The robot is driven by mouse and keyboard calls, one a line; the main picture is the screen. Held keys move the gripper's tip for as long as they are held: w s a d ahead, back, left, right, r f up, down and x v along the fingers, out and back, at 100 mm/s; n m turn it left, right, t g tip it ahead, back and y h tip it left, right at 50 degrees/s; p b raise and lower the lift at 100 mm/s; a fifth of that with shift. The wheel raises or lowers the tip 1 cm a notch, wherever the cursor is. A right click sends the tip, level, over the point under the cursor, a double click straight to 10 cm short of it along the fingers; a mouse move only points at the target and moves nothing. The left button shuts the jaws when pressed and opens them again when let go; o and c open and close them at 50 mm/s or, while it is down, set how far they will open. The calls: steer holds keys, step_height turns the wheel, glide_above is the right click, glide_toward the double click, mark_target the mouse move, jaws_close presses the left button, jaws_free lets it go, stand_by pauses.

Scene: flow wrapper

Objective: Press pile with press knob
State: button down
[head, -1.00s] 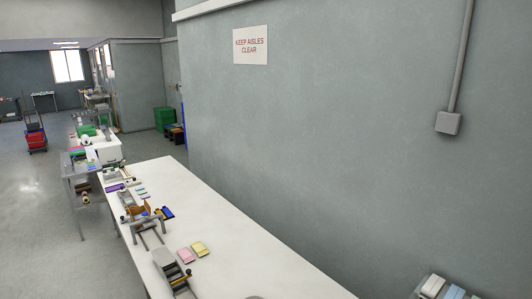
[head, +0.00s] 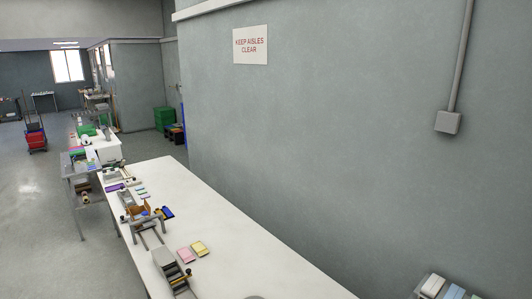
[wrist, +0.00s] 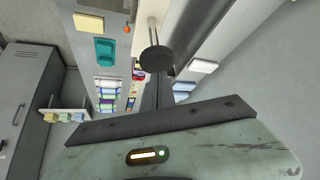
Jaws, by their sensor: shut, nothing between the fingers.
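In the wrist view a dark round knob (wrist: 156,59) on a pale rod stands just beyond my gripper (wrist: 158,88). The gripper's narrow dark fingers look shut with nothing between them. Their tips point at the knob, and I cannot tell whether they touch it. In the head view a bench machine (head: 147,232) with rails and a frame stands along the near left edge of the white table (head: 235,225). The pile cannot be told apart with certainty. My gripper does not show in the head view.
A blue item (head: 164,213) lies farther back. The table's right side is clear up to the grey wall (head: 350,150). Grey lockers (wrist: 25,100) show in the wrist view.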

steer(key=shift+f+b, duration=3.25)
steer(key=shift+f, duration=0.1)
steer(key=shift+r, duration=0.1)
steer(key=shift+a, duration=0.15)
stand_by(0.3)
